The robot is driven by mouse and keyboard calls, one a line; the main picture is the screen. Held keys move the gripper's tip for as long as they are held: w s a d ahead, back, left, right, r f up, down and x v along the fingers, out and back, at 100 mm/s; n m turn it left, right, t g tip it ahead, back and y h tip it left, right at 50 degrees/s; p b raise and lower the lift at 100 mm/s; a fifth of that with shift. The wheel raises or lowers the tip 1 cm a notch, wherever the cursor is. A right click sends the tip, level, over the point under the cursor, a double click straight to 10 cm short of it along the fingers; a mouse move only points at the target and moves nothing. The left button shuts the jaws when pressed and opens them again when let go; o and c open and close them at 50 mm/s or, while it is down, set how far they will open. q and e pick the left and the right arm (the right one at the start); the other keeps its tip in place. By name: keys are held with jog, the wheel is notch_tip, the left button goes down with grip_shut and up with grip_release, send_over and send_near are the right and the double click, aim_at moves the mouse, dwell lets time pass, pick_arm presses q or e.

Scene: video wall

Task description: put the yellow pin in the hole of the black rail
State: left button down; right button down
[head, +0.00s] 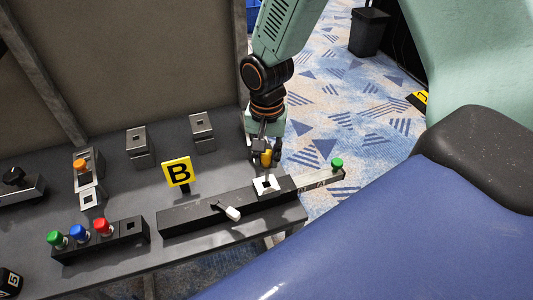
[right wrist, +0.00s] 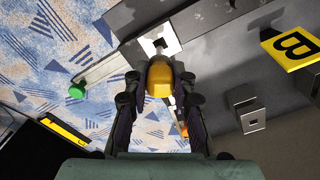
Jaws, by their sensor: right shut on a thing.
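My right gripper (head: 265,155) is shut on the yellow pin (head: 266,160), just above the white plate with a dark square hole (head: 266,184) on the black rail (head: 212,209). The yellow pin also shows between the fingers in the right wrist view (right wrist: 160,79). The hole shows just beyond the pin in that view, on the white plate (right wrist: 155,44). Whether the pin's lower end touches the plate cannot be told. My left gripper is not in view.
A white-handled pin (head: 232,213) lies on the rail. A green knob (head: 337,163) stands on the grey bar at the rail's right end. A yellow B sign (head: 178,172) stands behind the rail. Green, blue and red (head: 102,226) pins stand in a black block at the left.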

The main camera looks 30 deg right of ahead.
jog(key=shift+f, duration=0.3)
jog(key=shift+a+f, duration=0.1)
jog(key=shift+f, duration=0.4)
dwell(0.4)
jog(key=shift+f, duration=0.3)
jog(key=shift+f+b, duration=1.1)
jog(key=shift+f, duration=1.25)
dwell(0.6)
jog(key=c, duration=1)
grip_release()
jog(key=shift+c, duration=0.2)
jog(key=o, duration=0.5)
